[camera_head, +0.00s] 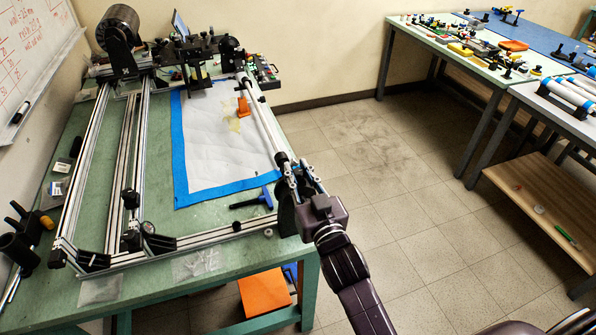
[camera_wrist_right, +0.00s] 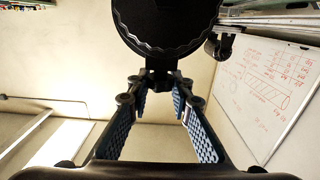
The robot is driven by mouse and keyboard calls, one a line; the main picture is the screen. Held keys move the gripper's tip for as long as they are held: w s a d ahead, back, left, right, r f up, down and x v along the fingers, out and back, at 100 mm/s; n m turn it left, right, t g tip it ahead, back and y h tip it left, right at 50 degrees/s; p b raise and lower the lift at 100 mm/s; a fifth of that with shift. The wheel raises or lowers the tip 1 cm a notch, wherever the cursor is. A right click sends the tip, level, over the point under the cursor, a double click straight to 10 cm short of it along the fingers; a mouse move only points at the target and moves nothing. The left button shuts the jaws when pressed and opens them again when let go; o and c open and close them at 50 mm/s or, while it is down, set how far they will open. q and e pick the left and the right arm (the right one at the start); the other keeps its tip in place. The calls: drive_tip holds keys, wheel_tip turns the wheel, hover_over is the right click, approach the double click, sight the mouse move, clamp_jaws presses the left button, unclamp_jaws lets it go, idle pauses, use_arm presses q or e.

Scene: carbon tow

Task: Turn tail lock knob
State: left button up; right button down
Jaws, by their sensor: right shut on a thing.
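The winding rig's long rail (camera_head: 262,118) runs along the right edge of the green table. At its near end is a round black part (camera_head: 286,208). In the right wrist view a large black disc with a ridged rim (camera_wrist_right: 168,25) fills the top. A small black knob (camera_wrist_right: 158,73) sits just below it, at the fingertips. I take this for the tail lock knob. My right gripper (camera_head: 297,178) reaches the rail's near end from the front right. Its blue-padded fingers flank the knob and are shut on it. In the head view the gripper hides the knob. My left gripper is out of view.
A blue-handled tool (camera_head: 254,199) lies on the table near the white sheet's blue border (camera_head: 230,187). An orange box (camera_head: 264,292) is under the table. The tiled floor (camera_head: 400,190) to the right is clear. Further tables (camera_head: 455,55) stand at the back right.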

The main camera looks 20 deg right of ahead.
drive_tip(key=shift+r, duration=0.25)
drive_tip(key=c, duration=1.7)
unclamp_jaws()
drive_tip(key=shift+f, duration=0.15)
drive_tip(key=s, duration=1.2)
drive_tip(key=shift+d, duration=0.15)
